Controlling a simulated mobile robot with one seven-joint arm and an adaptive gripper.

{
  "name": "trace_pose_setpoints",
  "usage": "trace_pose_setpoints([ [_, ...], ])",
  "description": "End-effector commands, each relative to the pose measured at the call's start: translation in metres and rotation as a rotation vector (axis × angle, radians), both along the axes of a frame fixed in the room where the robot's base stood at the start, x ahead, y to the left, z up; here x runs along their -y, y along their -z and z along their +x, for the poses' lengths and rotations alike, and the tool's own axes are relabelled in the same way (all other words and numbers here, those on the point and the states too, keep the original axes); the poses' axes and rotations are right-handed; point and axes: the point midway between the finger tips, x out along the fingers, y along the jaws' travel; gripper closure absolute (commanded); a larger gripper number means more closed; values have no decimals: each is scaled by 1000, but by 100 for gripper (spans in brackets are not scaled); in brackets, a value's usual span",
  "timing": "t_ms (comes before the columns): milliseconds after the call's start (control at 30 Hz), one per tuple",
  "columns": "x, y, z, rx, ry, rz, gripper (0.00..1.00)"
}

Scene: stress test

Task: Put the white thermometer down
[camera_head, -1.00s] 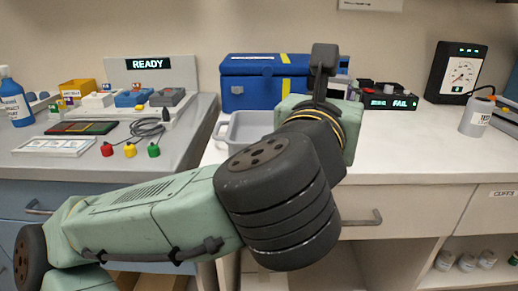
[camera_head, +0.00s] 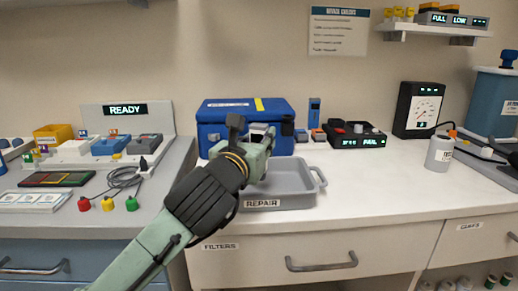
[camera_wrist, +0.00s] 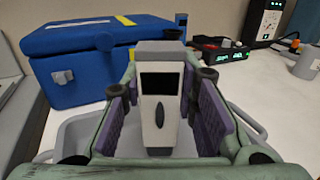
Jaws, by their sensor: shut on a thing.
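The white thermometer (camera_wrist: 160,100) stands between the purple-lined fingers of my gripper (camera_wrist: 161,110) in the wrist view, its dark screen and dark oval button facing the camera. My gripper is shut on it. In the head view my gripper (camera_head: 262,138) is over the back left part of the grey tray labelled REPAIR (camera_head: 300,199), in front of the blue box. The thermometer's pale top (camera_head: 262,128) shows there, and the rest is hidden by my gripper. The tray also shows below the gripper in the wrist view (camera_wrist: 75,130). I cannot tell whether the thermometer touches the tray.
A blue lidded box (camera_head: 212,128) stands close behind the tray. A device reading FAIL (camera_head: 357,138) sits to its right, then a gauge (camera_head: 418,110) and a white bottle (camera_head: 439,154). The right counter (camera_head: 385,190) has free room. Coloured plugs on cables (camera_head: 108,203) lie at left.

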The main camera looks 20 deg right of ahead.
Motion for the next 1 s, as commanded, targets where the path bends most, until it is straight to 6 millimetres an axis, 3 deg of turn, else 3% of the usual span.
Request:
trace_pose_setpoints([
  [133, 0, 20, -1, -1, 0, -3, 100],
  [567, 0, 27, -1, 1, 0, -1, 100],
  [600, 0, 26, -1, 1, 0, -1, 72],
  [867, 0, 26, -1, 1, 0, -1, 55],
  [1000, 0, 26, -1, 1, 0, -1, 53],
])
